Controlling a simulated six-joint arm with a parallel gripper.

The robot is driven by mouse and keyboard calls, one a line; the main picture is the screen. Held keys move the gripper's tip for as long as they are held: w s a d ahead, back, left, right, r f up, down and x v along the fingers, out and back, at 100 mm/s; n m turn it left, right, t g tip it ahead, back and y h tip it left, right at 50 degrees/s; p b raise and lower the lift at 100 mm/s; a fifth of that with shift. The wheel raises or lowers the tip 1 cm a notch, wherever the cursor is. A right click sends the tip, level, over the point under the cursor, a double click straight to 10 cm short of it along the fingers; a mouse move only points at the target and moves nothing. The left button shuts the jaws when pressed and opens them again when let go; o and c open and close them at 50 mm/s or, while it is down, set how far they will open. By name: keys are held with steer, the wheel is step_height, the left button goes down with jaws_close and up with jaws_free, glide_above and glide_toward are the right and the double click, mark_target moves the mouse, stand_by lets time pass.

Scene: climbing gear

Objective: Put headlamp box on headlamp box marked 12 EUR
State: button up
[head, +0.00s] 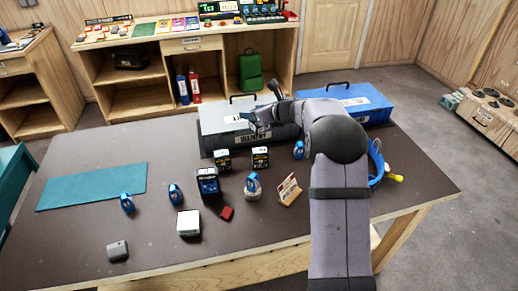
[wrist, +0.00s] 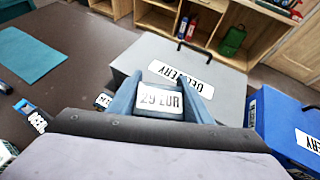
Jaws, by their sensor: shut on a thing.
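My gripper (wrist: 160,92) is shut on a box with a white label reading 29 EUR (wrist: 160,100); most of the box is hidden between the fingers. In the head view my gripper (head: 259,119) is at the grey delivery case, above or in front of it; the gap is unclear. Two dark boxes with white labels, the left one (head: 222,158) and the right one (head: 260,158), stand upright on the table in front of the case. Their prices are too small to read, so I cannot tell which is marked 12 EUR.
The grey delivery case (head: 215,122) and a blue case (head: 368,103) stand at the back. Blue carabiner-like items, a blue-black device (head: 207,181), a white-topped block (head: 188,223), a red block (head: 227,213) and a card stand (head: 289,190) lie nearer. A teal mat (head: 92,187) is bare.

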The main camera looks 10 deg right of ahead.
step_height(320, 180, down, 10)
stand_by(0.8)
steer(key=shift+f+b, duration=0.2)
steer(key=shift+b, duration=0.15)
steer(key=o, duration=1.3)
steer(key=shift+o, duration=0.2)
steer(key=shift+r, duration=0.15)
steer(key=b+v, duration=0.2)
steer(key=v, duration=1)
